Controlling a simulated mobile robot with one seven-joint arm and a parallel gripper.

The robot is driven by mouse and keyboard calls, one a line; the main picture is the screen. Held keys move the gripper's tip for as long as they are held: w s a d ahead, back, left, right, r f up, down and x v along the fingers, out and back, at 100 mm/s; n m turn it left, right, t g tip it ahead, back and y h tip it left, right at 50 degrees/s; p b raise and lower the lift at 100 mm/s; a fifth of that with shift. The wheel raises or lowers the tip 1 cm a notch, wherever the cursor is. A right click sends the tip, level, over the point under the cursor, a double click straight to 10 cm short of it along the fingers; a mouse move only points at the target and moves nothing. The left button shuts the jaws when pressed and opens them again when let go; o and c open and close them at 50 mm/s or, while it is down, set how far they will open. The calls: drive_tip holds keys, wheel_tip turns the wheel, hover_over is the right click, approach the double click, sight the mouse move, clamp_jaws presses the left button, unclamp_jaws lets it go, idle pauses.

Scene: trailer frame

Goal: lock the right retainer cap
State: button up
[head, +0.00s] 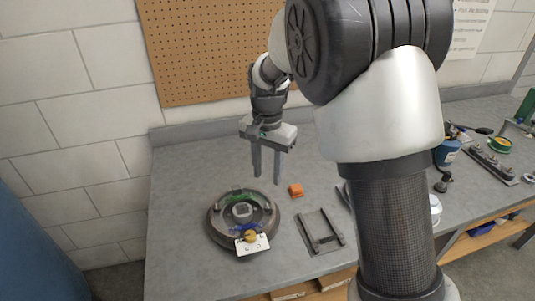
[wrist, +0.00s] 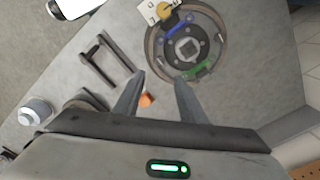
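A round dark fixture (head: 215,228) sits on the bench, with a grey square block (head: 242,210) at its centre. A green curved piece (head: 236,197) lies on its far side and a blue piece (head: 243,228) on its near side. A yellow knob (head: 251,236) sits on a white plate (head: 256,246) at the near rim. I cannot tell which part is the right retainer cap. My gripper (head: 266,180) is open and empty above the bench, behind and right of the fixture. In the wrist view, the fixture (wrist: 152,45) shows beyond my open fingers (wrist: 159,79).
A small orange block (head: 296,190) lies right of the fixture. A dark U-shaped bracket (head: 322,238) lies in front of it. Tools, a blue container (head: 446,152) and a green-rimmed roll (head: 499,144) crowd the right side. The bench (head: 178,190) is clear left of the fixture.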

drive_tip(key=shift+r, duration=2.8)
drive_tip(key=s+d+r+n+t+p, duration=0.3)
drive_tip(key=s+d+r, duration=0.6)
drive_tip(key=s+r, duration=0.35)
drive_tip(key=s+d+r+n+t+p, duration=0.1)
drive_tip(key=s+d, duration=0.4)
drive_tip(key=s, duration=0.5)
drive_tip(key=shift+s+r+n+t+p, duration=0.3)
drive_tip(key=shift+s+n+t, duration=0.1)
drive_tip(key=shift+n+t, duration=0.45)
